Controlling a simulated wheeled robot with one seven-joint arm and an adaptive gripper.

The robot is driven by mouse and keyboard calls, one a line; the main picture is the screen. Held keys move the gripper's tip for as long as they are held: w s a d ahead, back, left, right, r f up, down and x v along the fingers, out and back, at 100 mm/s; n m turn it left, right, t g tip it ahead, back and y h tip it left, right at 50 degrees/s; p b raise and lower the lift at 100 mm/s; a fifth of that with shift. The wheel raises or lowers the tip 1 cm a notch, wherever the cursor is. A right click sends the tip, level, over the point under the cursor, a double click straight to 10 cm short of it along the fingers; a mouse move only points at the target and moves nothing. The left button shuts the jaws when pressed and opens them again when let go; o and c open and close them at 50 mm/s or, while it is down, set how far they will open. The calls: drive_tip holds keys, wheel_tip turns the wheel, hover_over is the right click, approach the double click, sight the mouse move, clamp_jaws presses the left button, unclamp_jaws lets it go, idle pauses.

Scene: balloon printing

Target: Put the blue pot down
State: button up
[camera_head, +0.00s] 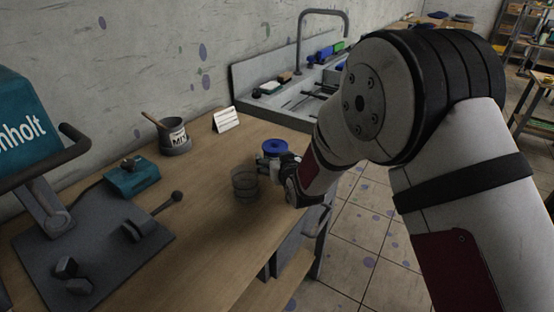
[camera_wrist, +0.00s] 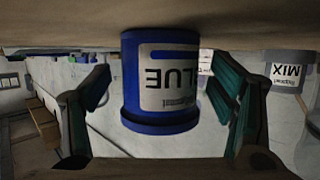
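The blue pot (camera_head: 274,148) stands near the right end of the wooden table, partly hidden by my gripper in the head view. In the wrist view, which is upside down, the blue pot (camera_wrist: 133,85) is upright with its base at the tabletop and its "BLUE" label in sight. My gripper (camera_wrist: 165,92) has one finger on each side of the pot. Gaps show between both fingers and the pot, so it is open and not holding it. In the head view my gripper (camera_head: 287,168) is low over the table beside the pot.
A see-through cylindrical container (camera_head: 244,183) stands close to the pot. A grey MIX pot (camera_head: 175,139) with a stick, a small white sign (camera_head: 226,120) and a teal device (camera_head: 132,178) are farther left. A sink (camera_head: 292,98) lies behind. Table (camera_head: 205,240) in front is clear.

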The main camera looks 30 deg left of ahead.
drive_tip(key=shift+r, duration=0.2)
drive_tip(key=v, duration=1.2)
drive_tip(key=shift+s+f+p, duration=0.1)
drive_tip(key=shift+p, duration=0.25)
